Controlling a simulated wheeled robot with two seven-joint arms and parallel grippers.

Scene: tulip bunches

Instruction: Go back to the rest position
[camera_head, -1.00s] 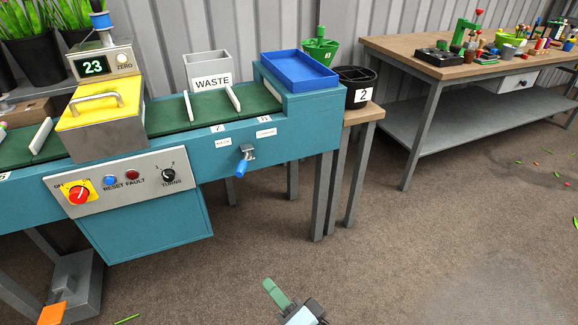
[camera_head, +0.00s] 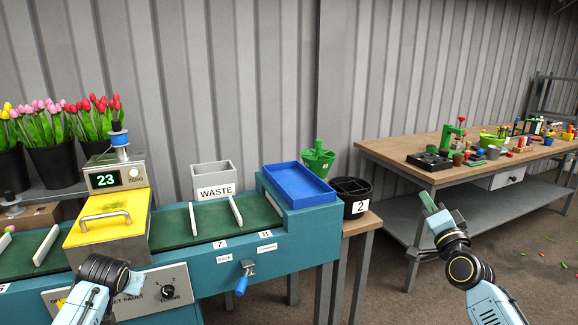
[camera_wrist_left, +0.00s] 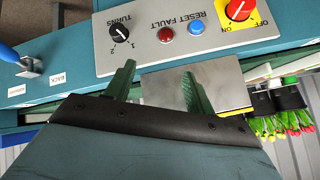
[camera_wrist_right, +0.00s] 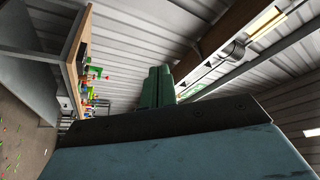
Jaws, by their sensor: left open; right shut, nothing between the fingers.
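My right gripper (camera_head: 428,202) is raised at the right of the head view, in front of the lower part of the far workbench. Its green fingers are together and empty, as the right wrist view (camera_wrist_right: 157,87) also shows. My left arm reaches in at the lower left of the head view, in front of the machine's control panel. My left gripper's fingers are hidden there. In the left wrist view the left gripper (camera_wrist_left: 155,90) has its two green fingers apart, with nothing between them. The control panel (camera_wrist_left: 150,40) lies ahead of them.
A teal conveyor machine (camera_head: 215,260) with a yellow-lidded box (camera_head: 105,226) stands at left and centre. It bears a blue tray (camera_head: 298,185); a grey WASTE bin (camera_head: 212,177) and a black bin (camera_head: 352,197) stand nearby. A workbench (camera_head: 400,152) with small items is at right.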

